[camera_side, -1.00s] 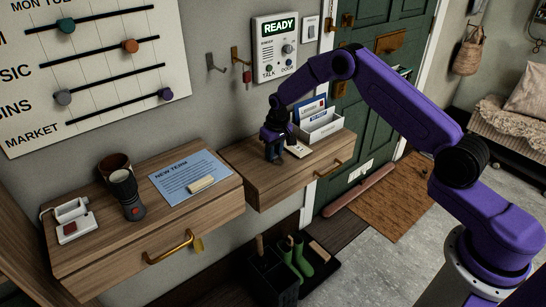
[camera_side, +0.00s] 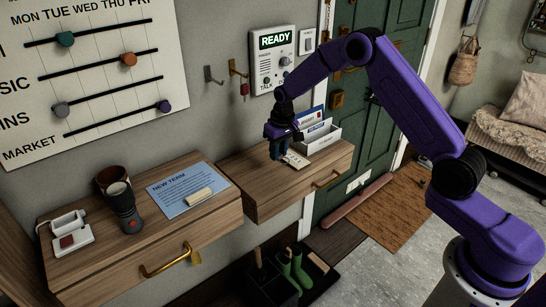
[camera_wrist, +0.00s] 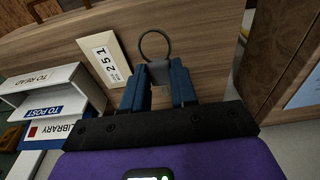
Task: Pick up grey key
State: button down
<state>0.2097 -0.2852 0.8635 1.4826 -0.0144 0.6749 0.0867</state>
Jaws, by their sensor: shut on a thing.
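The grey key (camera_wrist: 159,72) is between the blue fingers of my gripper (camera_wrist: 158,84) in the wrist view, with its dark ring (camera_wrist: 154,44) standing out beyond the fingertips. The fingers are shut on its grey body. In the side view my gripper (camera_side: 277,151) points down over the right wooden shelf (camera_side: 262,194), beside a pale number card (camera_side: 295,160). The key is hidden or too small to tell there. I cannot tell whether it still touches the shelf.
A white letter holder (camera_side: 322,139) stands right of my gripper, close by; it also shows at left in the wrist view (camera_wrist: 62,78). The left shelf (camera_side: 95,262) bears a torch (camera_side: 127,210), a cup and a blue sheet (camera_side: 180,190). A wall intercom (camera_side: 274,60) hangs behind.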

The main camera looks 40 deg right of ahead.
jog(key=s+r, duration=0.6)
jog(key=s, duration=0.4)
jog(key=shift+s, duration=0.4)
jog(key=shift+d, duration=0.1)
